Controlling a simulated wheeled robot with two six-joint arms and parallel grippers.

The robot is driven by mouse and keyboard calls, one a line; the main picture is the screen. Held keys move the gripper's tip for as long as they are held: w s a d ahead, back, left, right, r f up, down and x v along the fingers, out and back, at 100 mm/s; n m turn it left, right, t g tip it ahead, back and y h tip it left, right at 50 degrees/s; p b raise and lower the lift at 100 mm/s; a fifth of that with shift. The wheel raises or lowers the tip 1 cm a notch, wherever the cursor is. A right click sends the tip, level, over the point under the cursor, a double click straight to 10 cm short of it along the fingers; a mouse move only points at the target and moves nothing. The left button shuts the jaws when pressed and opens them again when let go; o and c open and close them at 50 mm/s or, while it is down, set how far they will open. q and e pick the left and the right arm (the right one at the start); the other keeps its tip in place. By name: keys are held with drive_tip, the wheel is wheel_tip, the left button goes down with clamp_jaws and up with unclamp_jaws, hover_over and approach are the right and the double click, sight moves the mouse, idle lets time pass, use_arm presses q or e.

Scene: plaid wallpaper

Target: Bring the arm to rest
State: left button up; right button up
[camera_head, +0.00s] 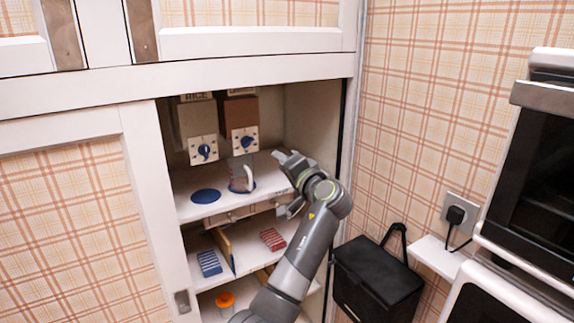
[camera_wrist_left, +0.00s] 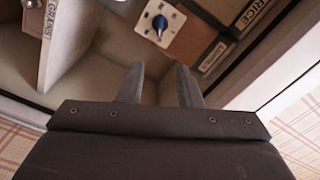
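My left arm rises from the bottom of the head view, and its gripper (camera_head: 286,184) is at the right side of the open cabinet's (camera_head: 322,106) middle shelf. The left wrist view shows its two fingers (camera_wrist_left: 160,88) apart with nothing between them, so it is open and empty. A mug (camera_head: 240,176) stands upright on a blue round mat to the left of the gripper, apart from it. My right gripper is not in view.
Two dispensers with blue knobs, the left (camera_head: 203,149) and the right (camera_head: 245,140), hang above the shelf. A second blue mat (camera_head: 206,196) is bare. Lower shelves hold a blue stack (camera_head: 209,263), red stack (camera_head: 272,239) and orange-topped jar (camera_head: 225,300). A black box (camera_head: 376,278) is right.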

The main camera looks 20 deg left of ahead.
use_arm(q)
drive_tip(key=shift+a+f, duration=0.1)
drive_tip(key=shift+a, duration=0.05)
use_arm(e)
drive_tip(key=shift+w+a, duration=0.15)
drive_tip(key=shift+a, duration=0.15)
